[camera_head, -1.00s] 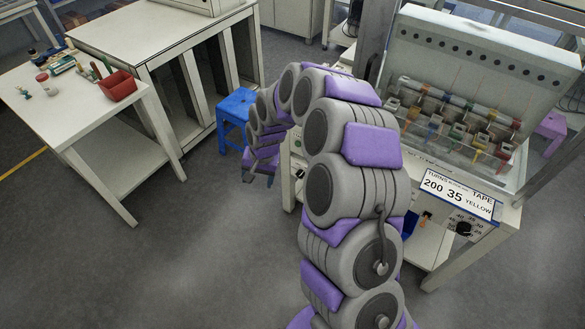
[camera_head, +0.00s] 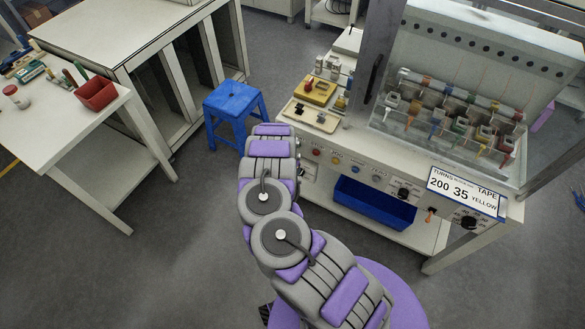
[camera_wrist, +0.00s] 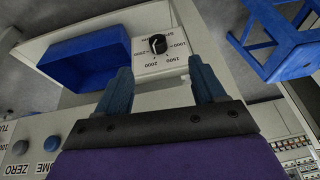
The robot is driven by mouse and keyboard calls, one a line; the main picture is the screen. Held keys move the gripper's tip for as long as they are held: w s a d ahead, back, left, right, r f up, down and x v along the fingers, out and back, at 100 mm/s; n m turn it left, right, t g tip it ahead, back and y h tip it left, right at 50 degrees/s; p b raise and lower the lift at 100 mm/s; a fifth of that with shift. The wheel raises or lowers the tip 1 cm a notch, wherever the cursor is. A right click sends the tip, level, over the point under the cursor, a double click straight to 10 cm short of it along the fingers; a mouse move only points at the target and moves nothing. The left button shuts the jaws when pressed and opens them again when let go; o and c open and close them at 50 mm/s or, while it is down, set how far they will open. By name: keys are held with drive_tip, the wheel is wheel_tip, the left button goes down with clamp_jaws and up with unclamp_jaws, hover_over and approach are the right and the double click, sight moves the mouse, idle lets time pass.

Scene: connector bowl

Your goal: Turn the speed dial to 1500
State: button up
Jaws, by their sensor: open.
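The speed dial (camera_wrist: 158,44) is a black round knob on a pale panel in the wrist view. Printed numbers including 1000, 1500 and 2000 curve around it. A small light mark shows on the knob, but I cannot tell its exact setting. My gripper (camera_wrist: 160,66) is open and empty, with one blue-grey finger to each side below the dial in the picture. The dial appears between and beyond the fingertips, with no visible contact. In the head view my arm hides the gripper; a dark knob (camera_head: 301,171) at the machine's left end appears to be the dial.
A blue bin (camera_head: 374,205) sits under the machine's front panel, close to the dial in the wrist view (camera_wrist: 84,57). A blue stool (camera_head: 234,103) stands left of the machine. Open floor lies left of my arm.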

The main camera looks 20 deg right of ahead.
drive_tip(key=d+b+x, duration=0.2)
drive_tip(key=b+x, duration=0.4)
drive_tip(key=x, duration=1.2)
drive_tip(key=shift+w, duration=0.3)
drive_tip(key=shift+d, duration=0.15)
drive_tip(key=shift+c, duration=0.2)
drive_tip(key=c, duration=1)
drive_tip(key=g+h+b, duration=0.2)
drive_tip(key=b, duration=0.2)
drive_tip(key=shift+w+f+b, duration=0.1)
drive_tip(key=shift+f+b, duration=0.05)
drive_tip(key=shift+b, duration=0.25)
drive_tip(key=shift+a, duration=0.2)
